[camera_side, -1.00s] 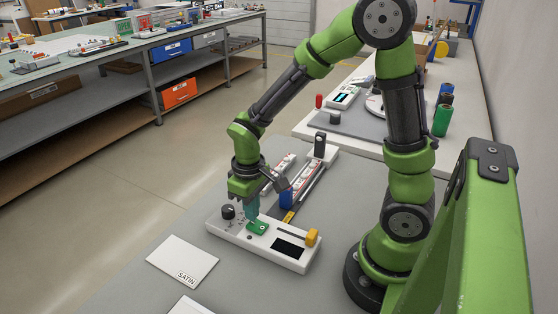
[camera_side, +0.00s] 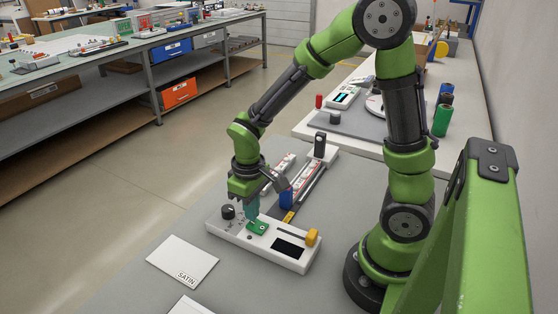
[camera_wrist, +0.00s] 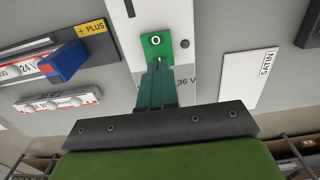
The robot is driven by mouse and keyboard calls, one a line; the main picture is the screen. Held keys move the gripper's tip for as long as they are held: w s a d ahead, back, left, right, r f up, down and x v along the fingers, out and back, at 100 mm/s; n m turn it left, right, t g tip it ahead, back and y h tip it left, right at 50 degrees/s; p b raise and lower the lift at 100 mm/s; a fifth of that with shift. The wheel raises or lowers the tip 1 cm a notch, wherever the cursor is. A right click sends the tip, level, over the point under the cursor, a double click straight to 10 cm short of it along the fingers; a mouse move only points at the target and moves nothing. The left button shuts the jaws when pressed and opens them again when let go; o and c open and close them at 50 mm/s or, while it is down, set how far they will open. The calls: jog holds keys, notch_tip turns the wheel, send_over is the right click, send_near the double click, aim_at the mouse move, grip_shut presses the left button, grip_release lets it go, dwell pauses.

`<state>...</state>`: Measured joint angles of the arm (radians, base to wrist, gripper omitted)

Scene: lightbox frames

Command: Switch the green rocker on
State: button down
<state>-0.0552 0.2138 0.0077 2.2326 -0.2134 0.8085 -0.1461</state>
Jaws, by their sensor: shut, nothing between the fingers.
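The green rocker (camera_side: 258,228) is set in the top of a white control box (camera_side: 236,233). In the wrist view the rocker (camera_wrist: 150,42) shows a white O mark on its far part. My gripper (camera_side: 252,217) is shut and empty, with its teal fingers pointing down at the rocker. In the wrist view the fingertips (camera_wrist: 156,66) cover the near part of the rocker, hiding that end and any mark there. I cannot tell whether the tips press on it or are just above it.
The box also carries a black knob (camera_side: 228,212), a dark display (camera_side: 288,247) and a yellow slider handle (camera_side: 312,237). A white SATIN card (camera_side: 182,262) lies in front. A blue block (camera_side: 285,196) and strips with lamps (camera_wrist: 58,102) lie beside the box.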

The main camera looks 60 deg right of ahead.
aim_at(254, 224)
jog(key=shift+f, duration=0.9)
dwell(0.7)
jog(key=shift+r, duration=3.5)
jog(key=shift+s+a+f+m, duration=0.15)
jog(key=shift+s+m, duration=0.05)
jog(key=shift+m, duration=0.1)
jog(key=s+r+m+t+y, duration=0.1)
jog(key=s+r+t, duration=0.2)
jog(key=r, duration=0.3)
jog(key=s+a+r+m+t+y, duration=0.1)
jog(key=s+r+m+t, duration=0.1)
jog(key=s+r+t, duration=0.2)
notch_tip(254, 224, up, 3)
jog(key=shift+s+r, duration=0.1)
jog(key=shift+s, duration=0.05)
